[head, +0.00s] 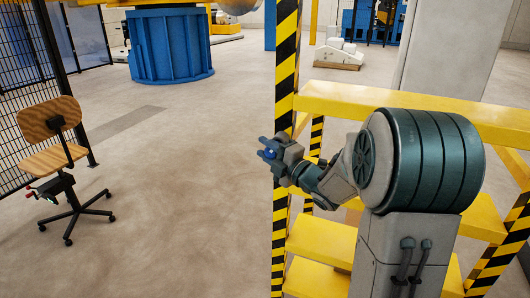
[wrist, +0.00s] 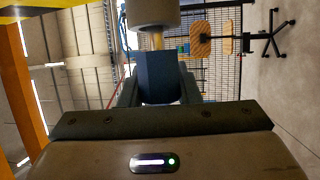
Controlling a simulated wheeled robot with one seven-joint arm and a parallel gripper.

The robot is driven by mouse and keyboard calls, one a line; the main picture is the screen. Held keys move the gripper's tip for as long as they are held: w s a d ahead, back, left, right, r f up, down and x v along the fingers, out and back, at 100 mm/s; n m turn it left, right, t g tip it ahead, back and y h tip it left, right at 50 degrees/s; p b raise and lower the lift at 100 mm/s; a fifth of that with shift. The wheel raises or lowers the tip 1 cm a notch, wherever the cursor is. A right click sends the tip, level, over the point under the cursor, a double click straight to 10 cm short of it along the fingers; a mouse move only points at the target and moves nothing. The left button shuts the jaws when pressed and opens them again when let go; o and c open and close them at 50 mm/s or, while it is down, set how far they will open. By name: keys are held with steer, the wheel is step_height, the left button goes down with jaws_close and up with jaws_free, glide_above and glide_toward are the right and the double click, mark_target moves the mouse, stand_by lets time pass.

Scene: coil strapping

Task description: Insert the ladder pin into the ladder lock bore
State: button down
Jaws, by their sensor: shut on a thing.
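My gripper (wrist: 157,88) is shut on a dark blue block in the wrist view, which looks like the handle of the ladder pin (wrist: 158,72). A short brass-coloured shaft (wrist: 157,41) runs from the block to a pale grey cylinder (wrist: 153,12) at the top edge. I cannot tell whether this cylinder is the lock or part of the pin, nor how deep the shaft sits. The bore opening is not visible. In the head view, my gripper (head: 268,149) is beside the yellow-and-black ladder post, with a small blue part between its fingers.
The striped post (head: 286,75) and yellow steps (head: 320,240) stand close to my arm. An office chair (head: 60,155) is at the left by a mesh fence (head: 25,60). A blue round machine base (head: 170,45) stands behind. The floor (head: 170,210) between is clear.

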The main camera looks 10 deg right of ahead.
steer(key=shift+w+d, duration=0.4)
steer(key=shift+w, duration=0.15)
steer(key=shift+w, duration=0.1)
steer(key=c, duration=1)
jaws_free()
steer(key=shift+d, duration=0.1)
steer(key=b+v, duration=0.2)
steer(key=v, duration=1.1)
steer(key=shift+s+d, duration=0.15)
steer(key=shift+s, duration=0.15)
